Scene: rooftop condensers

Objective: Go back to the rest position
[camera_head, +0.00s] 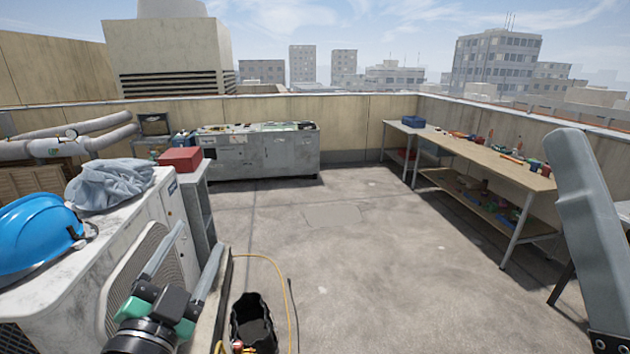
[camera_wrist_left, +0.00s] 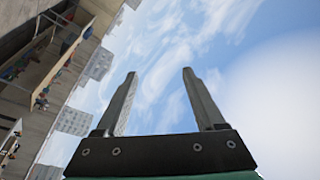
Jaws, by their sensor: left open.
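My left gripper (camera_head: 190,262) is at the lower left of the head view, with its two fingers spread apart and pointing up. It is open and empty. In the left wrist view its fingers (camera_wrist_left: 158,98) stand apart with only sky between them.
A blue hard hat (camera_head: 38,238) and grey cloth (camera_head: 110,183) lie on a white cabinet at left. A black bag (camera_head: 254,325) and yellow hose (camera_head: 285,290) are on the floor. A workbench (camera_head: 475,150) stands at right. The middle floor is clear.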

